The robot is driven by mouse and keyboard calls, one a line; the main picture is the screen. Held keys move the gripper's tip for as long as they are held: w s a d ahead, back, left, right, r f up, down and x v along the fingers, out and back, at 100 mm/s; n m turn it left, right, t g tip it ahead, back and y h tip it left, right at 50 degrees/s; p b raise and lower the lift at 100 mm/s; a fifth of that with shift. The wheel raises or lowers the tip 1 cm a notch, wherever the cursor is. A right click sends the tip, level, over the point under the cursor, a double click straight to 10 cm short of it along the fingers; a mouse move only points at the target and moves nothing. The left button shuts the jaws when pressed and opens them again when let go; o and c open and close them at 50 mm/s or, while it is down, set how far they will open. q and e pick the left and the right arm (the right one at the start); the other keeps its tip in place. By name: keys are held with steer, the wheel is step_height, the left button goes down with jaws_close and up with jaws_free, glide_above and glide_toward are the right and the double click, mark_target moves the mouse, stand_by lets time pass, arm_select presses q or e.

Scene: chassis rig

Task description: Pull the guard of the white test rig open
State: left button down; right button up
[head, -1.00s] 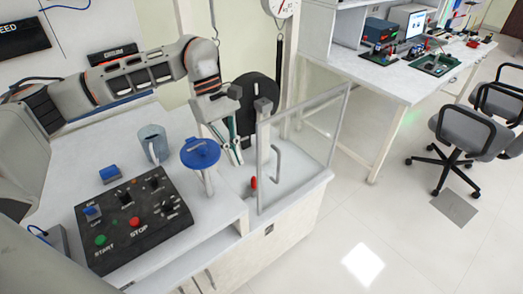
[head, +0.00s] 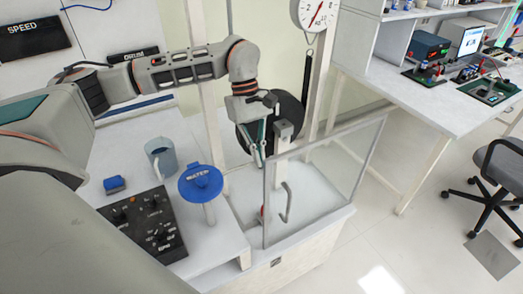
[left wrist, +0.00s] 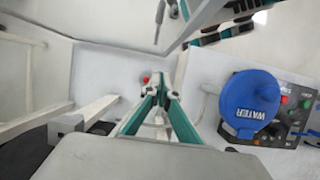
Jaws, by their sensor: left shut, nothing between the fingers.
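The guard of the white test rig is a clear panel in a grey frame (head: 367,162), upright along the rig's near right edge. Its curved grey handle (head: 287,203) is on the panel's left half. My left gripper (head: 260,160) points down just behind the guard's upper left corner, with its teal fingers shut and empty. It does not hold the handle. The same fingers (left wrist: 161,92) show in the left wrist view, near a red knob (left wrist: 146,79) on the white surface.
A blue WATER-labelled lid (head: 201,182) on a white post stands left of the guard. A grey-blue mug (head: 161,157) and a black control panel (head: 148,228) are further left. A dark wheel (head: 247,135) stands behind the gripper.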

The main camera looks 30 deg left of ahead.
mark_target(275, 205)
arm_select(q)
steer(key=shift+s+d+f+p, duration=0.25)
steer(key=shift+s+d+f, duration=0.25)
steer(key=shift+d+f, duration=0.45)
steer(key=shift+s+d+f+p, duration=0.2)
steer(key=shift+s+d+f, duration=0.3)
steer(key=shift+d+f, duration=0.5)
steer(key=shift+s+d+f+p, duration=0.25)
steer(key=shift+s+d+f, duration=0.25)
steer(key=shift+d+f, duration=0.45)
steer(key=shift+f, duration=0.1)
